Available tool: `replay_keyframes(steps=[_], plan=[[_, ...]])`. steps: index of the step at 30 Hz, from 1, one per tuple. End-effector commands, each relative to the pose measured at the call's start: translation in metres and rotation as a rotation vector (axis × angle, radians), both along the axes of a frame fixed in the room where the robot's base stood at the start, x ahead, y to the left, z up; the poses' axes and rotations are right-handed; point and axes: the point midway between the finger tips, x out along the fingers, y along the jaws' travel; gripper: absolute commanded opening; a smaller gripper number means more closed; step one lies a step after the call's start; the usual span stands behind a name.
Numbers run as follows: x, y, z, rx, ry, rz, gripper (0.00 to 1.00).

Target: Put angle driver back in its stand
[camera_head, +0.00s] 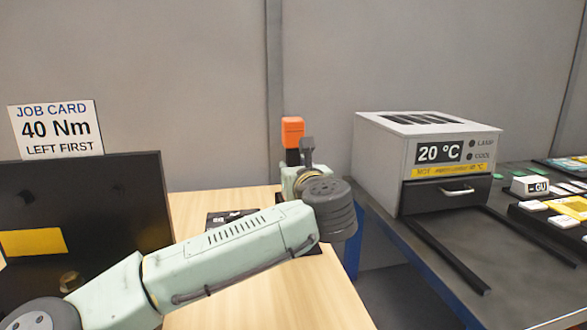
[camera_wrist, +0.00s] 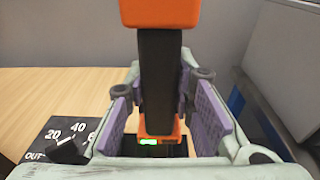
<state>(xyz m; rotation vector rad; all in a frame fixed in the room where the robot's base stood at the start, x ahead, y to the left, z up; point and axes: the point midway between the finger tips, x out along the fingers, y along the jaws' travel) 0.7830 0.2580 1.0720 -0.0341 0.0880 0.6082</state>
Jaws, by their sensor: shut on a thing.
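The angle driver (camera_head: 292,132) has an orange top and a black body, and stands upright at the far end of the wooden table. In the wrist view its black body (camera_wrist: 158,75) runs down between the purple pads of my gripper (camera_wrist: 165,110), which is shut on it. A small green display shows on its orange lower part. A dark base (camera_wrist: 178,148) shows around the driver's lower end; it may be the stand, and I cannot tell whether the driver is seated in it. In the head view my arm hides the driver's lower part and most of my gripper (camera_head: 306,172).
A black dial box marked 20 and 40 (camera_wrist: 62,140) sits left of my gripper. A black panel (camera_head: 90,205) and a job card reading 40 Nm (camera_head: 56,130) stand at left. A grey oven (camera_head: 425,150) stands on the dark bench (camera_head: 420,235) at right, across a gap.

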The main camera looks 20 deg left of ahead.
Motion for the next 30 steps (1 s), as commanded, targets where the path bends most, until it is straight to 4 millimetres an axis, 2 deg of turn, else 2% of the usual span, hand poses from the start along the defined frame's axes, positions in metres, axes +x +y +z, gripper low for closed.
replay_keyframes(steps=[30], plan=[[0.000, 0.000, -0.010, 0.004, -0.007, 0.000, 0.00]])
